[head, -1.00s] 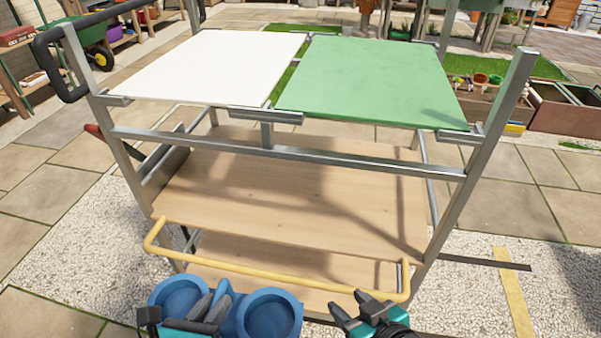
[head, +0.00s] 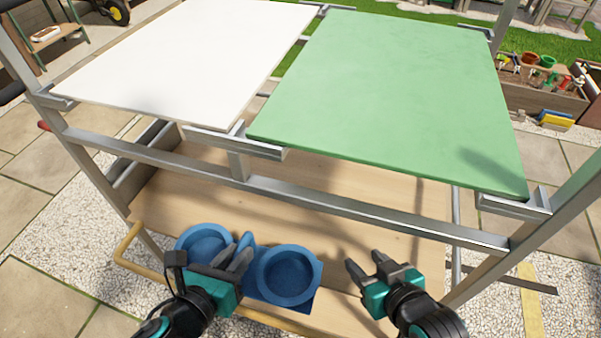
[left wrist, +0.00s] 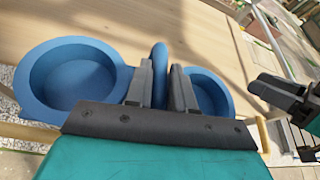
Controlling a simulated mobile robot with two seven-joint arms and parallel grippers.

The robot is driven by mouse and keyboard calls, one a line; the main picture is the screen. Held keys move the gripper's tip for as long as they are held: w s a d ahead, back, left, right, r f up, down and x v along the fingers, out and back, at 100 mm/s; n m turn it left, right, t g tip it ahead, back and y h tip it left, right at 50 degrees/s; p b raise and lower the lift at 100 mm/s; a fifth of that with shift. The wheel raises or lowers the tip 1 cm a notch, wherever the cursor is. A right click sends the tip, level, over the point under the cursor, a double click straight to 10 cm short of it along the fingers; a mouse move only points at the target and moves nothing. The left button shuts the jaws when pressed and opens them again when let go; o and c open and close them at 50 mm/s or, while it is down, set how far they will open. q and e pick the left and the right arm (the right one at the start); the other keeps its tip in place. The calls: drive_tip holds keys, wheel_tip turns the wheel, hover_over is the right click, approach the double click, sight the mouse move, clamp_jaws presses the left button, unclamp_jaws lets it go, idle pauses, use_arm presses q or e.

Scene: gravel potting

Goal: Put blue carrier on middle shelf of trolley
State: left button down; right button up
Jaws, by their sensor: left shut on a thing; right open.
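The blue carrier (head: 289,276) has two round cups and a handle fin between them. My left gripper (head: 240,258) is shut on that fin; the left wrist view also shows the carrier (left wrist: 75,80) with the fin between the fingers. The carrier is at the trolley's near side, over the front part of the wooden middle shelf (head: 370,200); I cannot tell whether it touches the shelf. My right gripper (head: 364,266) is open and empty, to the right of the carrier. The trolley's yellow front rail (head: 128,248) is partly hidden behind the carrier and left arm.
The top holds a white panel (head: 190,60) and a green panel (head: 390,95), above the shelf. A grey crossbar (head: 330,203) runs along the front between top and shelf. The shelf behind the carrier looks clear. A planter box (head: 545,95) stands in the background.

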wheel_tip(320, 180, down, 2)
drive_tip(key=shift+f+b, duration=0.1)
drive_tip(key=shift+b, duration=0.9)
use_arm(q)
drive_tip(key=r+x, duration=0.1)
drive_tip(key=x, duration=0.5)
drive_tip(key=r+b+x, duration=0.1)
drive_tip(key=x, duration=0.5)
drive_tip(key=w+r+b+x, duration=0.1)
drive_tip(key=x, duration=0.5)
drive_tip(key=shift+d, duration=0.35)
use_arm(e)
drive_tip(key=shift+f, duration=0.9)
use_arm(q)
drive_tip(key=shift+r, duration=0.1)
use_arm(e)
drive_tip(key=shift+r, duration=0.1)
use_arm(q)
drive_tip(key=c, duration=1)
unclamp_jaws()
drive_tip(key=shift+o, duration=0.2)
drive_tip(key=shift+a, duration=0.1)
